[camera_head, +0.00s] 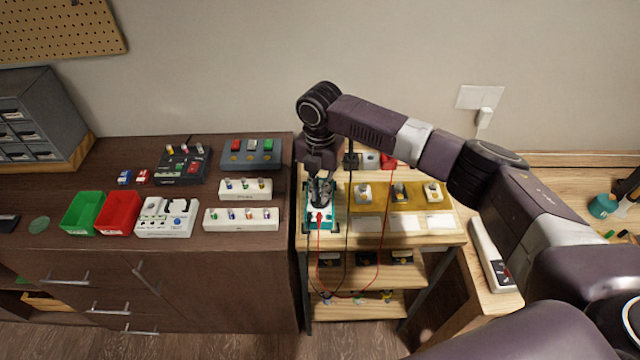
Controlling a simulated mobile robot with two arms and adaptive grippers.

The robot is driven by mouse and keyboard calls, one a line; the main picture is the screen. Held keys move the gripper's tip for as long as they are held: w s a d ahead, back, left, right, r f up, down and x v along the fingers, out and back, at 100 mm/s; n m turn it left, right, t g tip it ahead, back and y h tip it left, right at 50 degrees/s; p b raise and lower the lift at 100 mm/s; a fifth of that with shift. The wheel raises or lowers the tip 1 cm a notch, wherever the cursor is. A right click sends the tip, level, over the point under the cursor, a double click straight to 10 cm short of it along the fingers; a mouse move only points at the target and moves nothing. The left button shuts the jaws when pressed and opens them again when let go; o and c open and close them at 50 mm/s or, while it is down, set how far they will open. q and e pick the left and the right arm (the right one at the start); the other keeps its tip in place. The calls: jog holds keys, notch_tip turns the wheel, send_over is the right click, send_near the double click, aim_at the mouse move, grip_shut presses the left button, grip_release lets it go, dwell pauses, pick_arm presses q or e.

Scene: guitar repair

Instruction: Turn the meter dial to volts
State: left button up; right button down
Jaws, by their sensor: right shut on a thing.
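The meter (312,222) is a small teal-edged device with a pale face, lying at the left end of the light wooden shelf unit's top. Red and black leads run from it and hang down over the front. My right gripper (321,190) comes down over the meter from above, its fingers shut at the dial. The dial itself is mostly hidden by the fingers, and its setting cannot be read. My left gripper is not in view.
A yellow mat (375,198) with several small pedals and white cards lies right of the meter. The dark cabinet (150,262) at left holds a green bin (82,212), a red bin (118,212) and several switch boxes. A wall outlet (480,97) is behind my right arm.

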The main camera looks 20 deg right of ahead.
jog(key=shift+m+p, duration=0.75)
jog(key=shift+m, duration=0.25)
jog(key=c, duration=2)
grip_release()
jog(key=shift+c, duration=0.2)
notch_tip(320, 180, up, 12)
